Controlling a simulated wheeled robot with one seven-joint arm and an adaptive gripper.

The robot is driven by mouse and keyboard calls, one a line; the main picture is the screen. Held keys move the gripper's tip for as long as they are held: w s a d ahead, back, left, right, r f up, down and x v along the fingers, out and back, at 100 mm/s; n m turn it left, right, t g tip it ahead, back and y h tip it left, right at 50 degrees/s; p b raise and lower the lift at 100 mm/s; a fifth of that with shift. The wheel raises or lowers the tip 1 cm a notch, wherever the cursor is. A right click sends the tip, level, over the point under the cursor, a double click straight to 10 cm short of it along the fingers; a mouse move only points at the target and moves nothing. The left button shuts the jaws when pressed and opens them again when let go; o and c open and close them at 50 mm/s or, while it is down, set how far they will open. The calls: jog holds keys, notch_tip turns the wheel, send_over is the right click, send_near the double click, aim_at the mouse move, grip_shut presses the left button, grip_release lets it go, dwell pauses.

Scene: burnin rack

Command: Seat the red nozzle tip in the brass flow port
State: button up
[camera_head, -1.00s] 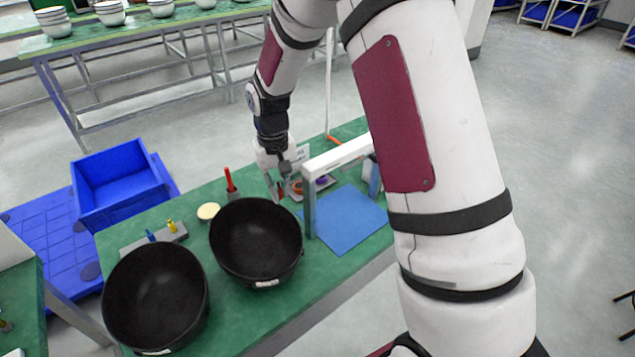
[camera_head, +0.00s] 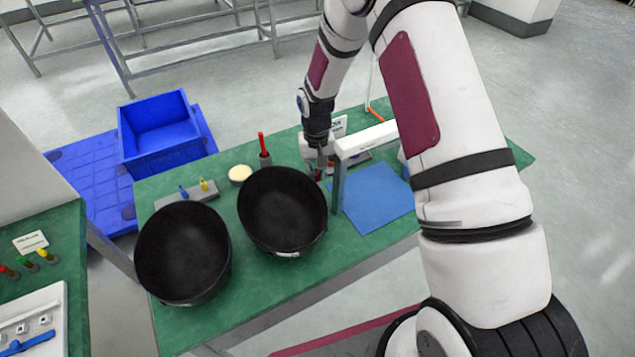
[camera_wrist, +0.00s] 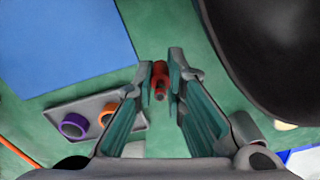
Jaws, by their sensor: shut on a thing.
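The red nozzle tip (camera_wrist: 160,75) is held between the fingertips of my gripper (camera_wrist: 161,84) in the wrist view, over the green table. My gripper is shut on it. In the head view my gripper (camera_head: 318,172) is low over the table, between the right black bowl (camera_head: 283,210) and the white-topped frame (camera_head: 366,139). The tip is too small there to make out clearly. I cannot pick out the brass flow port in either view.
A grey tray (camera_wrist: 96,108) holds a purple ring (camera_wrist: 73,125) and an orange ring (camera_wrist: 106,115). A blue mat (camera_head: 372,199) lies under the frame. Another black bowl (camera_head: 183,254), a red-handled tool (camera_head: 262,145) in a holder, and a grey block (camera_head: 186,194) stand nearby.

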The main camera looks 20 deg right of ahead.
aim_at(317, 181)
jog(key=shift+f, duration=2.1)
jog(key=shift+f, duration=0.15)
jog(key=shift+f, duration=0.1)
jog(key=o, duration=0.7)
jog(key=shift+o, duration=0.2)
